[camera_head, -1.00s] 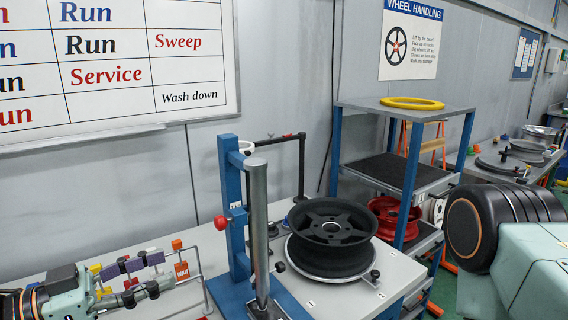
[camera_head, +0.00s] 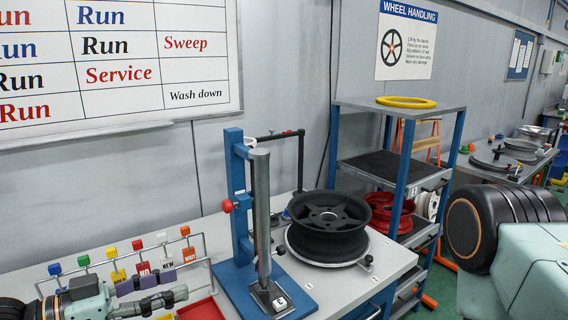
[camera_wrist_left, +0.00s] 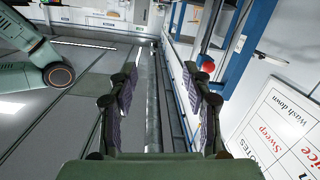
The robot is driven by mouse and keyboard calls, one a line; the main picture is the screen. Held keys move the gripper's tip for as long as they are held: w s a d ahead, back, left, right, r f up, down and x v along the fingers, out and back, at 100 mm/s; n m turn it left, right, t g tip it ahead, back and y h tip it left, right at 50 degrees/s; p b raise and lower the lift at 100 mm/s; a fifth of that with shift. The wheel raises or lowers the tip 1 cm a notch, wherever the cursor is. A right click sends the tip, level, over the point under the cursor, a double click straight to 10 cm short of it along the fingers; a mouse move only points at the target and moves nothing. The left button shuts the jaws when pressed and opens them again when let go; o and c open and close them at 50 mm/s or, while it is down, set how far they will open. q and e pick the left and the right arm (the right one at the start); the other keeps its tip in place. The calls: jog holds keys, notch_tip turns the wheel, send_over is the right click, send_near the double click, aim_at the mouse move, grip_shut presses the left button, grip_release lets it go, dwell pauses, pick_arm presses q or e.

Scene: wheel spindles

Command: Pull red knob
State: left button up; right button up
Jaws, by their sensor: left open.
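The red knob (camera_head: 228,206) sticks out from the left side of a blue upright post (camera_head: 236,180) on the workbench. It also shows in the left wrist view (camera_wrist_left: 208,67), just past the tip of the right-hand finger. My left gripper (camera_head: 168,288) is open and empty, low and to the left of the knob and apart from it. In the left wrist view the open fingers (camera_wrist_left: 162,95) have a clear gap between them. My right gripper is not in view.
A rack of coloured tags (camera_head: 139,245) stands behind my left gripper, with a red tray (camera_head: 200,308) beside it. A grey cylinder (camera_head: 261,215) stands in front of the blue post. A black wheel rim (camera_head: 328,222) sits to the right. A shelf unit (camera_head: 398,108) stands beyond.

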pick_arm(q)
jog(key=s+d+f+n+g+y, duration=0.15)
jog(key=s+f+n+y, duration=0.3)
jog(key=f, duration=0.65)
jog(key=s+f+n+g+y, duration=0.3)
jog(key=s+f, duration=0.2)
jog(key=f, duration=0.6)
jog(key=s+a+f+n+g+y, duration=0.1)
jog(key=s+a+f+g+y, duration=0.3)
jog(key=s, duration=0.5)
jog(key=s+a+f+n+g+y, duration=0.1)
jog(key=s+f+y, duration=0.1)
jog(key=s+f, duration=0.5)
notch_tip(320, 180, down, 15)
jog(key=b, duration=1.7)
jog(key=shift+s, duration=0.35)
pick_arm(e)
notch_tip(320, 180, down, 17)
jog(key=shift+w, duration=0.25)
pick_arm(q)
jog(key=shift+m, duration=0.25)
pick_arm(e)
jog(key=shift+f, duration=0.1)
